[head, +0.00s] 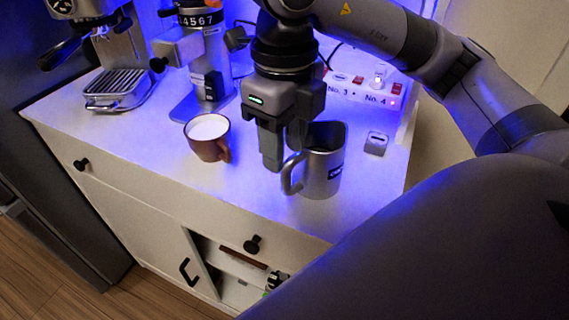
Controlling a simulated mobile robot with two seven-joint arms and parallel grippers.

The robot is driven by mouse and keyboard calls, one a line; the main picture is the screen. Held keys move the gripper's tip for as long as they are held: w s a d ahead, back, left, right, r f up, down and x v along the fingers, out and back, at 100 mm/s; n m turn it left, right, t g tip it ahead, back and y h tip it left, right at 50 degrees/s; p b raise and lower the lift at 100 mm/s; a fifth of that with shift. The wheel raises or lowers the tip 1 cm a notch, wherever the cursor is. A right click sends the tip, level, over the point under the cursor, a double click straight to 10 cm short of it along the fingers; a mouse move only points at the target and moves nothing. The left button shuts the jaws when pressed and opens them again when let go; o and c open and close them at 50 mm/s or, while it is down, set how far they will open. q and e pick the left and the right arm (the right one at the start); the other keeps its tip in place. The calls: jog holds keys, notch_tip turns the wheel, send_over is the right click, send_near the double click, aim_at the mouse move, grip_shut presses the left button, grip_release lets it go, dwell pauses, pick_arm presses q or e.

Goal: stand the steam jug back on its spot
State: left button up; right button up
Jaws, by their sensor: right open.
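The steam jug (325,169) is a grey metal jug with a loop handle on its left side and a small dark label. It stands upright on the white cabinet top (235,190), near the front right. My right gripper (284,156) points down just left of the jug, over the handle side. It is open, and its fingers overlap the jug's rim and handle area in the picture. I cannot tell whether they touch it. No marked spot for the jug shows clearly. My left gripper is out of view.
A brown cup (207,144) with white contents stands left of the gripper. Behind are a grinder (203,60), an espresso machine (120,80) and a power strip (375,88). A small grey block (376,143) lies right of the jug. The cabinet top's front left is clear.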

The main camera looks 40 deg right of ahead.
jog(key=shift+r+p, duration=0.3)
jog(key=shift+r, duration=1.75)
